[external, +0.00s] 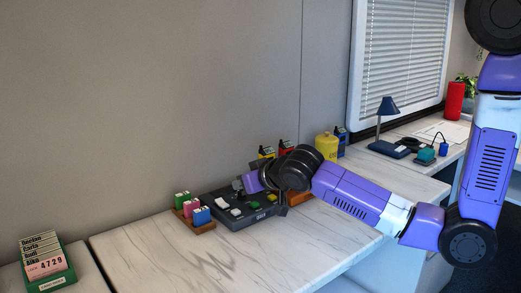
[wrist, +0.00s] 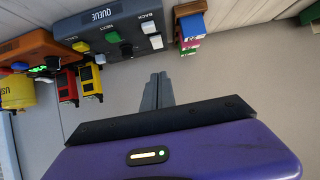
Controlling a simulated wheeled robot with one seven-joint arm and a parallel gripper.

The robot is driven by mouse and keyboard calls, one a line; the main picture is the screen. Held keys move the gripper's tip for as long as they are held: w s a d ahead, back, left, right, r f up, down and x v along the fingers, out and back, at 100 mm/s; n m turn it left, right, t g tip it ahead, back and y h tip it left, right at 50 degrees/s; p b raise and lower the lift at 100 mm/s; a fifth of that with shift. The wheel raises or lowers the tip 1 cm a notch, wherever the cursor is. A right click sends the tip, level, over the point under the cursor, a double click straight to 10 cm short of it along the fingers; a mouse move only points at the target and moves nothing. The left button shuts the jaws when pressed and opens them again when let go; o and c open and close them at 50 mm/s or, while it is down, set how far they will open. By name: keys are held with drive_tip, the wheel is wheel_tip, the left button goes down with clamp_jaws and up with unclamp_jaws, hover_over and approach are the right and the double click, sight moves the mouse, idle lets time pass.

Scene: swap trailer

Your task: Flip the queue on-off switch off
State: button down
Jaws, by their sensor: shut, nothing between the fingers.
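The dark grey queue box (external: 240,217) sits on the marble counter, with white, green and yellow controls on its top. In the wrist view the queue box (wrist: 105,27) is upside down at the top, its QUEUE lettering readable. In the external view my gripper (external: 238,185) is above the box's rear left part.
A wooden rack with green, pink and blue blocks (external: 201,215) stands left of the box. Behind and right are red and yellow devices, a yellow canister (external: 327,146) and a blue lamp (external: 388,107). A green card holder (external: 48,267) is far left. The front counter is clear.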

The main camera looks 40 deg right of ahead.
drive_tip(key=shift+f+v, duration=0.25)
drive_tip(key=shift+v, duration=1.2)
drive_tip(key=shift+s, duration=0.15)
drive_tip(key=s+a+r+n+t+y, duration=0.2)
drive_tip(key=s+r+n+t+y, duration=0.1)
drive_tip(key=r, duration=0.4)
drive_tip(key=s+d+m+h, duration=0.1)
drive_tip(key=s+d, duration=0.4)
drive_tip(key=s, duration=0.4)
drive_tip(key=s+d+r+m+h, duration=0.1)
drive_tip(key=s+d, duration=0.4)
drive_tip(key=s, duration=0.5)
drive_tip(key=s+d+r+m+h, duration=0.1)
drive_tip(key=s+d, duration=0.4)
drive_tip(key=s, duration=0.5)
drive_tip(key=shift+d, duration=0.15)
